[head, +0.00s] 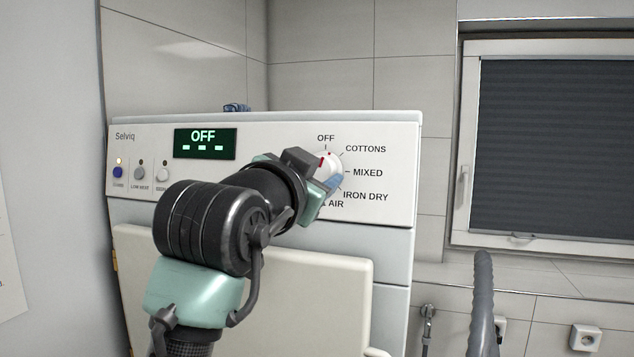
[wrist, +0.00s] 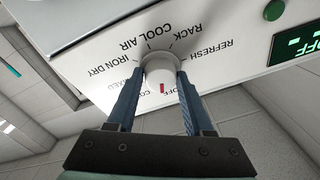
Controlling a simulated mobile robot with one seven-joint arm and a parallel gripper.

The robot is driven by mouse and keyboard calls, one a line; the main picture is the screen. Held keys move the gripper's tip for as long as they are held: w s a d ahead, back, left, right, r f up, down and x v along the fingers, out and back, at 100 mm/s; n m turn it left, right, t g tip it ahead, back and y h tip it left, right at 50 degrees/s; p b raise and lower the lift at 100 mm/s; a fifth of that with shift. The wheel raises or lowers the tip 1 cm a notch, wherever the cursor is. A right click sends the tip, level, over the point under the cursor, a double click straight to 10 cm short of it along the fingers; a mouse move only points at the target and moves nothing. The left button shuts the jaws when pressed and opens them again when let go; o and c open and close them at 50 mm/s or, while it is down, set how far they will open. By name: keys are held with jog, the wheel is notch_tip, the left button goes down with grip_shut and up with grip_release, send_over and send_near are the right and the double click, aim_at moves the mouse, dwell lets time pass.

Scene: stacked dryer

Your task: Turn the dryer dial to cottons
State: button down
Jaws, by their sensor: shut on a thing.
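The white round dial (head: 332,163) is on the right part of the dryer's (head: 388,205) front panel. Labels around it include OFF above, COTTONS upper right, MIXED right and IRON DRY lower right. My gripper (head: 326,172) is shut on the dial. In the wrist view, the two blue fingers (wrist: 162,80) press on opposite sides of the dial (wrist: 160,66). Its red mark shows between the fingers and lies between the OFF and COTTONS labels; the exact angle is hard to tell. The green display (head: 205,144) reads OFF. My gripper hides the left-side labels in the head view.
Small buttons (head: 139,174) sit at the panel's left, one under a lit lamp. A pale door (head: 320,285) is below the panel.

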jog(key=m+h+b, duration=0.1)
jog(key=m, duration=0.4)
jog(key=shift+a+m+g+b, duration=0.15)
jog(key=shift+m+g+b, duration=0.15)
jog(key=shift+m+b, duration=0.1)
jog(key=shift+r+m, duration=0.1)
jog(key=shift+m, duration=0.2)
jog(key=shift+c, duration=1.5)
grip_release()
